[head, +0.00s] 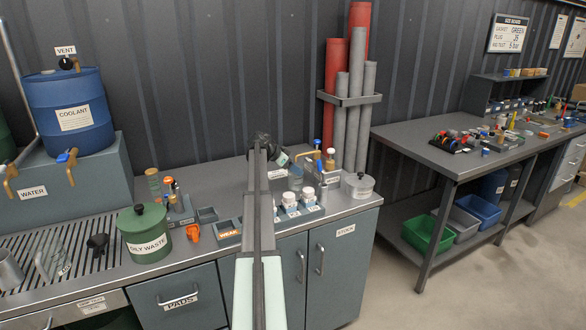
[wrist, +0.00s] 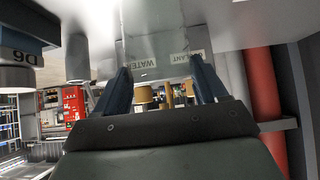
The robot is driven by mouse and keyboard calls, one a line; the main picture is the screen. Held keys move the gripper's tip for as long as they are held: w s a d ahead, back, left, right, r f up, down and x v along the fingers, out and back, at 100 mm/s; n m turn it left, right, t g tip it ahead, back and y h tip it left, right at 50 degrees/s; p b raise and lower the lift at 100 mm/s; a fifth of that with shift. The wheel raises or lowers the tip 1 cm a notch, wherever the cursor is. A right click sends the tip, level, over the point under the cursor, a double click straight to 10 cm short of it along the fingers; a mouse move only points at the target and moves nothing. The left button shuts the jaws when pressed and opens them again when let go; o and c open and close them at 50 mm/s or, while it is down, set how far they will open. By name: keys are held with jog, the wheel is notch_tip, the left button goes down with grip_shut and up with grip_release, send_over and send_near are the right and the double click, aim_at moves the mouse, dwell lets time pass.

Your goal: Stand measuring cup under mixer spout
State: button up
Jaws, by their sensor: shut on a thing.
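My gripper (head: 262,142) is at the far end of my outstretched arm, over the back of the bench. In the head view, part of the cup (head: 281,158) shows tilted beside the gripper; my arm hides the rest. The grey-green box marked WATER (head: 70,180) has brass taps (head: 70,168) over a slotted drain grate (head: 85,240) at the left.
A clear vessel (head: 56,262) and a grey jug (head: 9,270) stand on the grate. The green OILY WASTE can (head: 145,232) stands right of the grate. White-capped jars (head: 290,199) sit in a rack right of my arm. Pipes (head: 340,90) stand behind.

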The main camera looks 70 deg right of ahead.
jog(key=shift+f, duration=0.1)
jog(key=o, duration=1.4)
jog(key=shift+w+r, duration=0.1)
jog(key=shift+r, duration=0.1)
jog(key=v, duration=1.1)
jog(key=shift+w+a+r, duration=0.2)
jog(key=shift+a+r, duration=0.05)
